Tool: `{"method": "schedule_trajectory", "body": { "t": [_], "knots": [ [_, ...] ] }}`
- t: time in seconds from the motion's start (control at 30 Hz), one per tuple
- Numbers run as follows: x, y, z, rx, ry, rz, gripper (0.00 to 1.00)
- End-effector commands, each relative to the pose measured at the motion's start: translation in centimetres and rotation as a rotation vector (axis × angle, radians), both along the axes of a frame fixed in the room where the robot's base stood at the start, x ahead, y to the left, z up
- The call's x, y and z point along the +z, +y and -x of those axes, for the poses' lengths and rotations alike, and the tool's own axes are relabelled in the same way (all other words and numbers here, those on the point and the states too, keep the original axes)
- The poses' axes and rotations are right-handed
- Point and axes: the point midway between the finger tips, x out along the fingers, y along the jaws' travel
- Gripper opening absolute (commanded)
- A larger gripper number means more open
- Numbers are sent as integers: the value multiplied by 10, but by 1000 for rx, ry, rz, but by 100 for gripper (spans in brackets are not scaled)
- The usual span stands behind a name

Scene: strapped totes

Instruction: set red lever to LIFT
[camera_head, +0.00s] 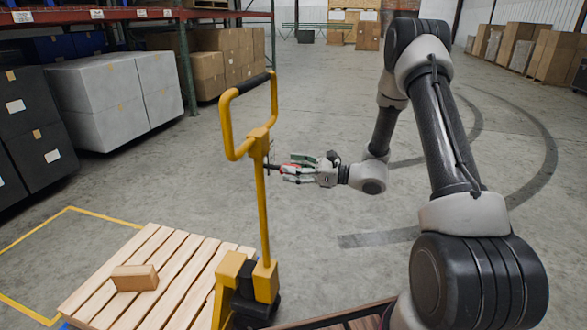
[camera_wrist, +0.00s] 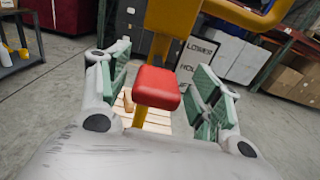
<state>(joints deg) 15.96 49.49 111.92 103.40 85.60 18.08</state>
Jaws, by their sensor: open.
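The red lever (camera_wrist: 157,88) is a rounded red knob, seen in the wrist view between the open fingers of my gripper (camera_wrist: 160,100). Its shaft is hidden behind the knob. The yellow pallet jack (camera_head: 262,205) has a looped handle with a black grip.
Shelves with boxes (camera_head: 225,60) stand behind. White totes (camera_head: 115,95) and dark totes (camera_head: 35,130) are at left. The floor behind my arm is clear.

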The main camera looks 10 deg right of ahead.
Motion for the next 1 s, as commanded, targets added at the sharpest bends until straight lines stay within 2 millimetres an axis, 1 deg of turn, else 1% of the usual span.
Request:
{"method": "schedule_trajectory", "body": {
  "t": [0.27,0.3,0.57,0.6,0.63,0.77,0.9,1.0],
  "knots": [
    [0,2,-1,0,1,1,64],
    [0,2,-1,0,1,1,57],
    [0,2,-1,1,0,1,10],
    [0,2,-1,1,0,1,2],
    [0,2,-1,1,0,1,0],
    [-7,2,0,0,2,1,0],
    [-29,3,0,1,7,3,0],
    [-40,5,-2,2,6,4,0]
  ]
}}
